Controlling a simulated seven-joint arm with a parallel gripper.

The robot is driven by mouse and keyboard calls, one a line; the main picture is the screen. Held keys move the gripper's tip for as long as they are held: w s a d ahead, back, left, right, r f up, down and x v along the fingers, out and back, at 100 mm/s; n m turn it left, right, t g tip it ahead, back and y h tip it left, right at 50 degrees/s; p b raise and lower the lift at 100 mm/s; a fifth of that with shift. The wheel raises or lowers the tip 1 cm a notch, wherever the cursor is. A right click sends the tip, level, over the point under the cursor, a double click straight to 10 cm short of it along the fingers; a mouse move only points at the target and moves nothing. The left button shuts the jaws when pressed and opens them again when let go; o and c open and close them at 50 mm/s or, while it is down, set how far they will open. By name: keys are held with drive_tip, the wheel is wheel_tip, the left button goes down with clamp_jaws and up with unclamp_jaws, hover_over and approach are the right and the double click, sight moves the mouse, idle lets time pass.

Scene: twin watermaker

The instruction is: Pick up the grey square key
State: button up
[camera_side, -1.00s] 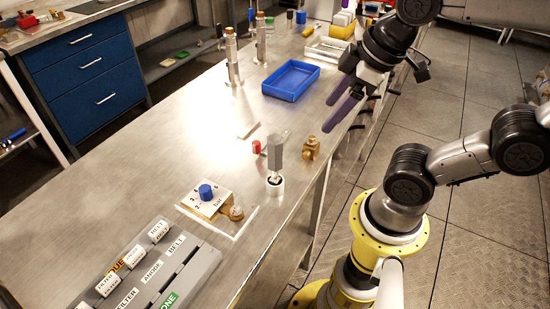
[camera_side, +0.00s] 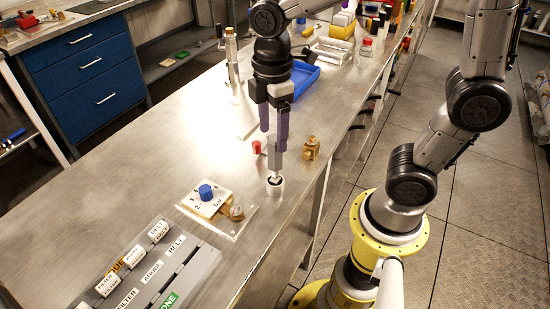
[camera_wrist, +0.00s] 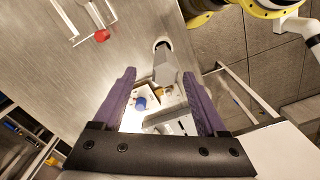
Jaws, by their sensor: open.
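The grey square key (camera_side: 272,158) stands upright in a small round holder (camera_side: 275,187) near the table's right edge. My gripper (camera_side: 273,141) points down, open and empty, with its purple fingertips at the upper part of the key. In the side view, one finger partly covers the key. In the wrist view, the key (camera_wrist: 165,66) shows between the fingertips of my gripper (camera_wrist: 159,74), closer to the right one. I cannot tell whether the fingers touch it.
A brass fitting (camera_side: 311,149) stands close on the right, and a red-capped item (camera_side: 256,147) lies to the left. A plate with a blue knob (camera_side: 206,192) is in front. A blue tray (camera_side: 308,76) is behind. The table's left side is clear.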

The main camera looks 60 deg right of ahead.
sight(275, 160)
wheel_tip(275, 160, down, 3)
drive_tip(key=shift+r, duration=0.15)
drive_tip(key=shift+s+a+f, duration=0.1)
drive_tip(key=shift+s+f, duration=0.05)
drive_tip(key=shift+f, duration=1.2)
drive_tip(key=shift+s+f, duration=0.15)
drive_tip(key=shift+f, duration=1.15)
drive_tip(key=shift+r, duration=0.1)
clamp_jaws()
